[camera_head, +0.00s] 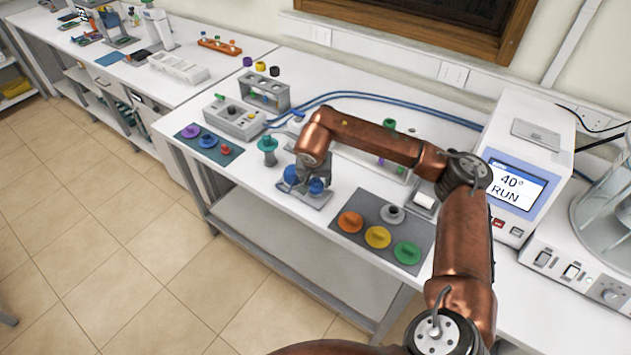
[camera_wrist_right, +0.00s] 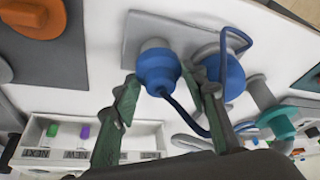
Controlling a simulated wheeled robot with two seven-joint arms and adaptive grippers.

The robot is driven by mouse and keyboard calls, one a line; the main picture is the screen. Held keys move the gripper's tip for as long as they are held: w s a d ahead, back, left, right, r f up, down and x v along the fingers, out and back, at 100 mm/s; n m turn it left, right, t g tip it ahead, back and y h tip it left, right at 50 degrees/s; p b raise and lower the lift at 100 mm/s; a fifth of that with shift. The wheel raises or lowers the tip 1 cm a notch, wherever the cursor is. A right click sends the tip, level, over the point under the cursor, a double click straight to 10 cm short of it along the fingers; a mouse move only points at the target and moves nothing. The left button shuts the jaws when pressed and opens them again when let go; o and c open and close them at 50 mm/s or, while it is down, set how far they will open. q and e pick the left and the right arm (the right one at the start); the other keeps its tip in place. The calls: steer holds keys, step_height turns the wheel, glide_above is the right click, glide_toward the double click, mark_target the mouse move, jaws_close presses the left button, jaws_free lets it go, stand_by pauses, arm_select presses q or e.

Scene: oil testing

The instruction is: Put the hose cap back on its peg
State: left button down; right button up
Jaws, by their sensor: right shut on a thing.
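A blue cap with a thin blue cord (camera_wrist_right: 158,73) is between the fingertips of my right gripper (camera_wrist_right: 160,82), which is shut on it. Behind the cap, a short pale peg (camera_wrist_right: 153,44) shows on the grey plate (camera_wrist_right: 135,30). The cap is lined up with the peg; I cannot tell whether it is fully seated. A second blue round part (camera_wrist_right: 225,77), with a cord looping over it, stands beside it on the plate. In the head view my right gripper (camera_head: 314,178) is over the blue cap (camera_head: 316,187), beside the other blue part (camera_head: 290,175). My left gripper is out of view.
A teal-topped fitting (camera_head: 267,144) stands left of the plate. A dark mat (camera_head: 360,206) with orange, yellow and green discs lies to the right. A grey control box (camera_head: 234,119) and a rack (camera_head: 264,86) stand behind left. The instrument with a screen (camera_head: 530,150) is at right.

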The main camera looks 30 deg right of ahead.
mark_target(315, 181)
steer(key=shift+f, duration=0.55)
stand_by(0.5)
steer(key=o, duration=0.9)
steer(key=shift+p+v, duration=1.3)
steer(key=shift+v, duration=1.05)
steer(key=shift+p+v, duration=1.95)
steer(key=shift+v, duration=1.25)
